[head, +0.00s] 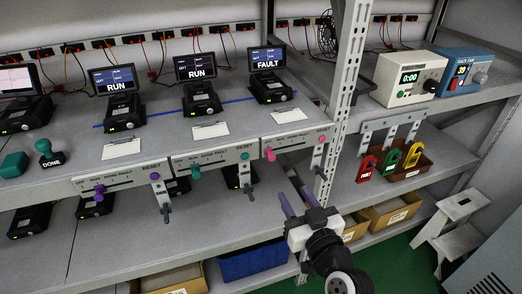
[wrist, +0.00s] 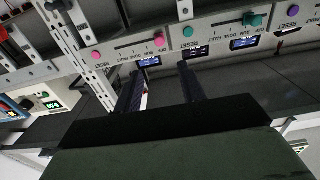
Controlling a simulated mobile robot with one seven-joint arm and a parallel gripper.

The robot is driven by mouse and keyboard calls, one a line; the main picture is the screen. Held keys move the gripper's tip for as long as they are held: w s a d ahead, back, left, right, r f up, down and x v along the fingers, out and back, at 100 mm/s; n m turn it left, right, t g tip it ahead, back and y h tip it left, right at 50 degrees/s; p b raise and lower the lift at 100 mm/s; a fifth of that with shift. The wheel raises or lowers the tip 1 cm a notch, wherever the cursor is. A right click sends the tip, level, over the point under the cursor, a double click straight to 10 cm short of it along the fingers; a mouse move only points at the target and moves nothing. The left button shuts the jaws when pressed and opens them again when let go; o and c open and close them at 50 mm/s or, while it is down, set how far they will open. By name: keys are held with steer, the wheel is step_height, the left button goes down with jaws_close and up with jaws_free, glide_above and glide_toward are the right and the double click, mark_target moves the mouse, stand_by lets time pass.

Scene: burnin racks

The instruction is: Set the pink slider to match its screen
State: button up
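The pink slider (head: 270,154) sits at the left end of its panel (head: 296,142), and a pink reset button (head: 321,139) is at the right end. In the wrist view the panel appears inverted, and the pink slider (wrist: 160,40) is at the OFF end of its scale. Its screen (head: 267,60), on the shelf above, reads FAULT. My gripper (head: 287,184) is below and in front of the panel, apart from the slider. Its two fingers stand apart with nothing held; they also show in the wrist view (wrist: 161,70).
A teal slider (head: 195,172) and a purple slider (head: 99,190) are on panels to the left. A perforated upright post (head: 345,90) stands right of the pink panel. Red, green and yellow tags (head: 390,160) hang farther right. A blue bin (head: 250,262) is below.

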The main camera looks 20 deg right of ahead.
mark_target(273, 158)
steer(key=w+b, duration=0.2)
steer(key=w, duration=0.5)
steer(key=w+b, duration=0.1)
steer(key=w, duration=0.5)
steer(key=shift+w+a+b, duration=0.2)
steer(key=shift+w+b, duration=0.15)
steer(key=shift+b, duration=0.05)
jaws_close()
